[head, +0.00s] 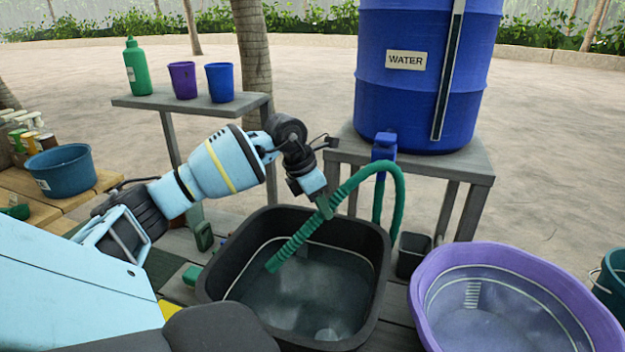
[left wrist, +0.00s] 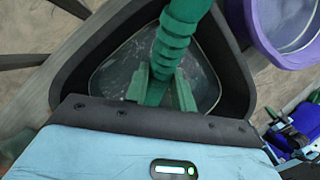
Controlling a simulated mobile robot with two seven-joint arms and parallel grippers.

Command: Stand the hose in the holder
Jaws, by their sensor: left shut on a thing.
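The green ribbed hose (head: 398,185) leaves the blue tap (head: 384,148) under the water barrel, arcs over and slants down to the left. Its free end hangs inside the black tub (head: 378,238), above or in the water; I cannot tell which. My left gripper (head: 325,207) is shut on the hose above the tub's back part. In the left wrist view the hose (left wrist: 176,42) runs between the green fingers (left wrist: 160,92), over the tub. A small dark open box (head: 412,252), perhaps the holder, stands right of the tub. My right gripper is not in view.
A purple basin (head: 420,290) of water stands right of the tub. The blue water barrel (head: 420,90) rests on a grey stand (head: 470,172) behind. A side table (head: 150,103) holds a green bottle and two cups. A blue bowl (head: 62,170) is at left.

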